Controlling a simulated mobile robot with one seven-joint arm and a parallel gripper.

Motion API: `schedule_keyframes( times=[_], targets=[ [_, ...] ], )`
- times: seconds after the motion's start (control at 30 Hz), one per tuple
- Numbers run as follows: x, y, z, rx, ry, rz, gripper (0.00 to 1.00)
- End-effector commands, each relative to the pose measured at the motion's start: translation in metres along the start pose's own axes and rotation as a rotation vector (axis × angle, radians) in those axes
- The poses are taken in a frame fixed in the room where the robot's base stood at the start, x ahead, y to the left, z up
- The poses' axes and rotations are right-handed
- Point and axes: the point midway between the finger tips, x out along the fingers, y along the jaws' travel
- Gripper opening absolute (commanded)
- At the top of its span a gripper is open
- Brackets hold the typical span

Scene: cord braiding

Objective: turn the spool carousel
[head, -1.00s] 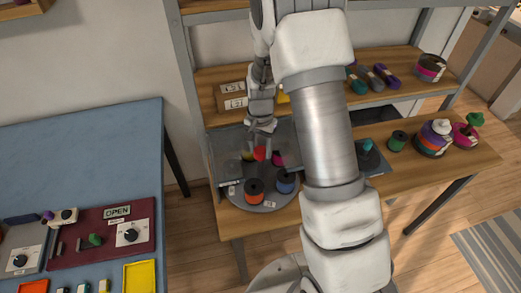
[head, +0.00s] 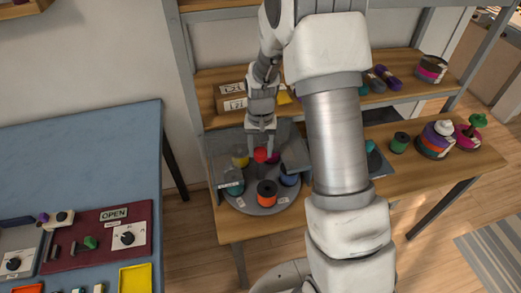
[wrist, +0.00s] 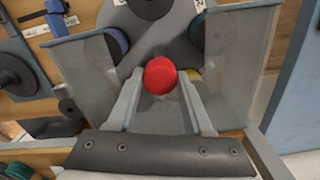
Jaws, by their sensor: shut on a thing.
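The spool carousel (head: 256,208) is a round grey disc on the shelf table, with spools around it. An orange spool (head: 267,193) is at its front, a blue one (head: 289,176) at right, a teal one (head: 235,185) at front left and a yellow one (head: 240,158) at back left. A red round knob (head: 260,155) is near the middle. My gripper (head: 262,150) comes down from above and is shut on this knob. In the wrist view, the red knob (wrist: 160,76) sits between my fingertips, with the blue spool (wrist: 115,42) beyond.
Grey see-through panels (wrist: 240,55) flank the carousel. A green spool (head: 399,143) and stacked spools (head: 435,140) stand to the right on the wooden table. A blue table (head: 80,150) with a maroon control panel (head: 98,236) is at left.

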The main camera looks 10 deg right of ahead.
Motion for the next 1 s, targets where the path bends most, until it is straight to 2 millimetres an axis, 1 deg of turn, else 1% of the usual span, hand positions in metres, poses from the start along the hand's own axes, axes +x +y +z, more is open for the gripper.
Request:
schedule_keyframes(
  times=[0.3, 0.67, 0.7, 0.87, 1.0],
  targets=[
    [-0.0011, -0.0006, -0.0008, -0.035, 0.003, -0.001, 0.00],
    [-0.0012, -0.0006, -0.0009, -0.036, 0.003, -0.001, 0.00],
    [-0.0012, -0.0006, -0.0009, -0.036, 0.003, -0.001, 0.53],
    [-0.0009, -0.0004, -0.0006, -0.036, 0.002, -0.001, 0.81],
    [-0.0005, -0.0003, -0.0004, -0.036, 0.001, -0.001, 0.81]
  ],
)
